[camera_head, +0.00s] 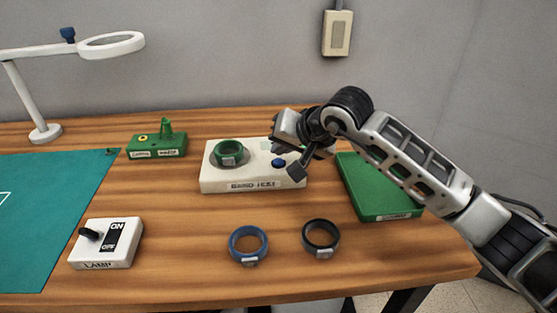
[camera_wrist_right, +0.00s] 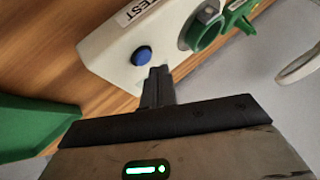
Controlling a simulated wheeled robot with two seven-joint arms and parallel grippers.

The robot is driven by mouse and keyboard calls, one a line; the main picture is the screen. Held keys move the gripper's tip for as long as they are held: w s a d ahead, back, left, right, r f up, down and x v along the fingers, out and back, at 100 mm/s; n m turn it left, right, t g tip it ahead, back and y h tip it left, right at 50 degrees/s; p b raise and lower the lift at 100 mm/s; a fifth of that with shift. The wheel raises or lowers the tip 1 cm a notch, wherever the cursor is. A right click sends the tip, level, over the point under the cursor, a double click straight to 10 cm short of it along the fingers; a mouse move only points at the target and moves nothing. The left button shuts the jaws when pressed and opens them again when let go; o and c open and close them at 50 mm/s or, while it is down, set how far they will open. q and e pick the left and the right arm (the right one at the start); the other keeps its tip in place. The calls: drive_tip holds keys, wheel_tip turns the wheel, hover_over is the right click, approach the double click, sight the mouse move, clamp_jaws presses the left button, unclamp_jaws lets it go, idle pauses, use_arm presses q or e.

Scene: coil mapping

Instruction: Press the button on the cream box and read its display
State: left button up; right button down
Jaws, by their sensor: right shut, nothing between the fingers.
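The cream box (camera_head: 215,183) stands mid-table, with lettering along its front. A green ring (camera_head: 229,152) sits on a grey disc on its left part. Its blue button (camera_head: 278,163) is on the right part and also shows in the right wrist view (camera_wrist_right: 143,55). A pale green patch (camera_head: 267,145), perhaps the display, lies behind the button, partly hidden by my gripper; no reading is legible. My right gripper (camera_head: 297,172) is shut and empty, its tips close beside the button. I cannot tell whether they touch the box. My left gripper is not in view.
A blue ring (camera_head: 233,250) and a black ring (camera_head: 309,245) lie in front of the box. A green tray (camera_head: 390,211) is to its right. A lamp switch box (camera_head: 127,240), green mat (camera_head: 45,200), green fixture (camera_head: 158,148) and white magnifier lamp (camera_head: 45,132) are left.

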sight(282, 166)
drive_tip(key=shift+f, duration=0.1)
idle(0.8)
drive_tip(key=shift+f+b, duration=0.35)
drive_tip(key=shift+b, duration=0.35)
drive_tip(key=shift+f+b, duration=0.45)
drive_tip(key=shift+b, duration=0.05)
idle(0.4)
drive_tip(key=shift+r, duration=0.85)
drive_tip(key=shift+r+p, duration=1.35)
drive_tip(key=shift+r, duration=1.2)
